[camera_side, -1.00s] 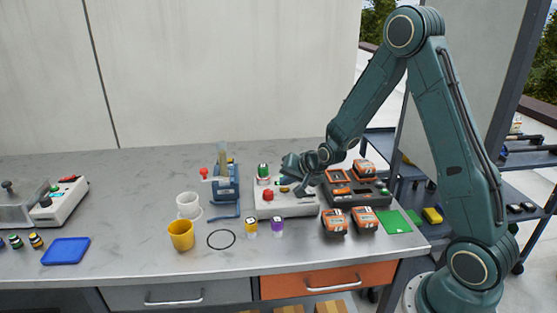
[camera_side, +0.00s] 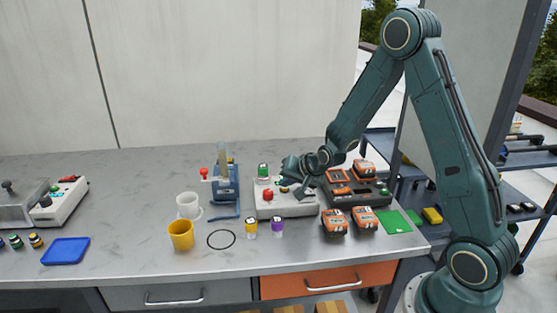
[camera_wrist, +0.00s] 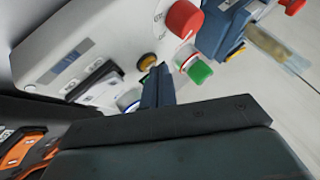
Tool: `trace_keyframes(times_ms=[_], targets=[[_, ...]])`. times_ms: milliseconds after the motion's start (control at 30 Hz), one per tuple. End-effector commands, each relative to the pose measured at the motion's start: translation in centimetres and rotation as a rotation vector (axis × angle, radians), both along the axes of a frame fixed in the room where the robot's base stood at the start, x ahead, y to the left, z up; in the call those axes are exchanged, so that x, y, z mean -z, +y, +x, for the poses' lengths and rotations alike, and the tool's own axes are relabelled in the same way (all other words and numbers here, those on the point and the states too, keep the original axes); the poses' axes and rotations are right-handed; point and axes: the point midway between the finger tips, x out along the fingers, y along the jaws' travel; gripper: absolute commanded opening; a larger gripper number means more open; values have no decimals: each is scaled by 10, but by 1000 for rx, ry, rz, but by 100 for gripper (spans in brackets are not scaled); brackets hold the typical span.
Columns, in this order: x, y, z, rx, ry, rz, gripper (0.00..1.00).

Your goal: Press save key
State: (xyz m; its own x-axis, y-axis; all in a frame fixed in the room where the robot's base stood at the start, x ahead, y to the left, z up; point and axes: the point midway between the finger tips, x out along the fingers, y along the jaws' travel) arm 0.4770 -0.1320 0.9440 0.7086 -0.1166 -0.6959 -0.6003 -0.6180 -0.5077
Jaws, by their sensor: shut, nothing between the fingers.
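The white device (camera_side: 270,208) stands on the bench below my gripper (camera_side: 287,188). In the wrist view its panel (camera_wrist: 120,25) shows a red knob (camera_wrist: 183,18), a small amber button (camera_wrist: 147,62), dark keys (camera_wrist: 95,80) and a pale display (camera_wrist: 65,62). I cannot read which one is the save key. My gripper's blue fingers (camera_wrist: 157,84) are shut and empty, close beside the amber button. I cannot tell whether they touch it. The fingers and gripper body hide part of the panel.
Orange battery packs (camera_side: 335,221) and a dark charger (camera_side: 376,192) crowd the right. Yellow (camera_side: 251,228) and purple (camera_side: 277,226) capped pots stand in front.

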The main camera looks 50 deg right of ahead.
Motion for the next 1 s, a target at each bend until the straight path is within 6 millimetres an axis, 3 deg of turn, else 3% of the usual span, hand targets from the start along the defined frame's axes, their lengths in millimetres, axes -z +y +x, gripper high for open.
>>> trace_keyframes(times_ms=[500, 1000], targets=[[1, 0, -1, -1, 2, 1, 0], [-15, 0, 0, 0, 1, 0, 0]])
